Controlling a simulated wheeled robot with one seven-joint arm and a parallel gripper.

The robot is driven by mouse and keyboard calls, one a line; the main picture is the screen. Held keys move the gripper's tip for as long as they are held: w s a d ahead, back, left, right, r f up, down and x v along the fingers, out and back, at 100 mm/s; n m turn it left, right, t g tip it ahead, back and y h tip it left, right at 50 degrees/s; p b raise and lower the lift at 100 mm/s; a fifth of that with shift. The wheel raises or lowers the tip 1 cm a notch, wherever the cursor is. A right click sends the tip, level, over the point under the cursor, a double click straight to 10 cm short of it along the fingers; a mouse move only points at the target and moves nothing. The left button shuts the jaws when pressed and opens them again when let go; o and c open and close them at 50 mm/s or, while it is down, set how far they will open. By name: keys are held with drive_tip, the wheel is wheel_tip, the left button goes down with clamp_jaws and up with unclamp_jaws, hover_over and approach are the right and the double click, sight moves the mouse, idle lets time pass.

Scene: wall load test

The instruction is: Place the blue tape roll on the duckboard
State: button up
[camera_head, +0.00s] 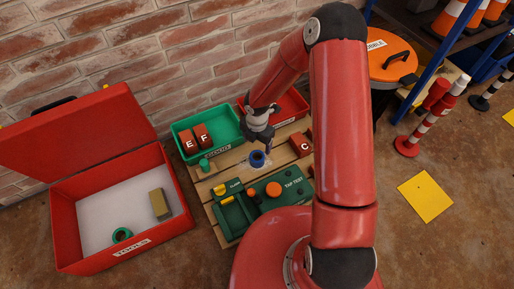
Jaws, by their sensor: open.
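The blue tape roll (257,160) is a small dark blue ring. It shows over the slats of the wooden duckboard (284,158) near its middle, seemingly resting on it. My gripper (264,146) is right above the roll, pointing down, with its jaws open. Its fingers are small and dark here, so I cannot tell whether they touch the roll.
A green bin (222,118) with blocks E and F and a red bin (290,104) stand at the back. Block C (301,145) and a green tray (235,222) sit on the duckboard. An open red toolbox (70,222) is left. Cones and posts stand right.

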drive_tip(key=s+d+r+m+t+h, duration=0.1)
drive_tip(key=s+d+r+m, duration=0.15)
drive_tip(key=r+m, duration=0.45)
drive_tip(key=s+d+r+m+t, duration=0.15)
drive_tip(key=d+r, duration=0.25)
drive_tip(key=r, duration=0.8)
drive_tip(key=s+d+r+m+h, duration=0.1)
drive_tip(key=s+d+r+m, duration=0.15)
drive_tip(key=r+m, duration=0.5)
drive_tip(key=s+d+r+m+t+y, duration=0.1)
drive_tip(key=s+r+m+t+y, duration=0.1)
drive_tip(key=s+r+m, duration=1)
drive_tip(key=shift+s+d+t+p, duration=0.3)
drive_tip(key=shift+s+t, duration=0.25)
drive_tip(key=shift+s, duration=1.3)
